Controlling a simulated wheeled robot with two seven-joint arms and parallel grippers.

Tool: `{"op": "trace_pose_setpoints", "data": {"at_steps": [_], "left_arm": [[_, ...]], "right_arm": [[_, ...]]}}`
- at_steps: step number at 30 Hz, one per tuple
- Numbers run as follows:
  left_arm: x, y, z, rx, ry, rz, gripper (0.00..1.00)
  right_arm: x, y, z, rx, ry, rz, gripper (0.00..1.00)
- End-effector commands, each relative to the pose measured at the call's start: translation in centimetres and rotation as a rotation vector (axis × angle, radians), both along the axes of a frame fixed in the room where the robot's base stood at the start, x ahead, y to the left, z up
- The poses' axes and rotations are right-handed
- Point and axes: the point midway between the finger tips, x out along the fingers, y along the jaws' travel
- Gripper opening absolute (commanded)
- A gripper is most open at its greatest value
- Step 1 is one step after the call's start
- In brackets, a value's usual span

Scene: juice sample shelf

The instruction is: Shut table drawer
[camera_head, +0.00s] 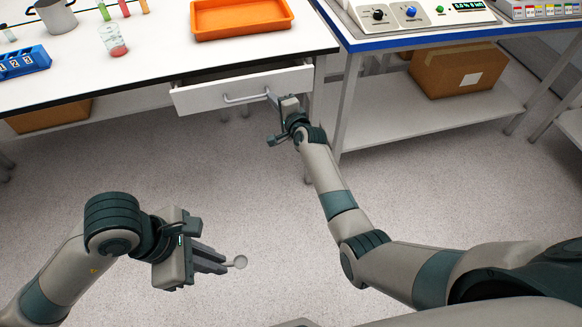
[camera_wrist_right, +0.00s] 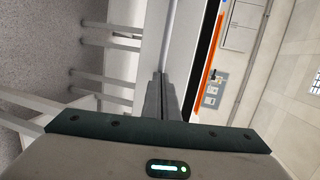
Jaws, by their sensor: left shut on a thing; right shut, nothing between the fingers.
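The table drawer (camera_head: 205,97) has a white front that stands out a little from under the white table's edge, so it is slightly open. Its grey bar handle (camera_head: 245,98) is on the front. My right gripper (camera_head: 271,95) is shut and empty at the right end of the handle. In the right wrist view its closed fingers (camera_wrist_right: 162,92) point along the drawer front; whether they touch it I cannot tell. My left gripper (camera_head: 225,266) is low over the floor, shut on a small pale grey object with a round end (camera_head: 240,262).
An orange tray (camera_head: 241,34), a beaker with red liquid (camera_head: 113,40), a metal pot (camera_head: 55,15) and a blue rack (camera_head: 24,62) stand on the table (camera_head: 150,62). A second bench (camera_head: 440,40) is at right, with a cardboard box (camera_head: 455,72) on its lower shelf. The floor in front is clear.

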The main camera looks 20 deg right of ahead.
Motion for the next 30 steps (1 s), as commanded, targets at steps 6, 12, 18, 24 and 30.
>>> {"op": "trace_pose_setpoints", "data": {"at_steps": [6,12,18,24,30], "left_arm": [[0.0,0.0,-3.3,0.000,0.000,0.000,0.00],[0.0,0.0,-4.3,0.000,0.000,0.000,0.00],[0.0,0.0,-4.4,0.000,0.000,0.000,0.00],[0.0,0.0,-4.3,0.000,0.000,0.000,0.00],[0.0,0.0,-4.2,0.000,0.000,0.000,0.00]], "right_arm": [[4.3,-0.1,-0.4,-0.001,-0.002,0.000,0.00],[6.2,-0.1,-0.2,0.000,-0.001,-0.001,0.00],[6.7,-0.1,0.2,-0.001,-0.003,-0.002,0.00],[6.8,-0.2,0.5,-0.001,-0.008,-0.003,0.00],[6.8,-0.2,0.8,0.000,-0.012,-0.004,0.00]]}}
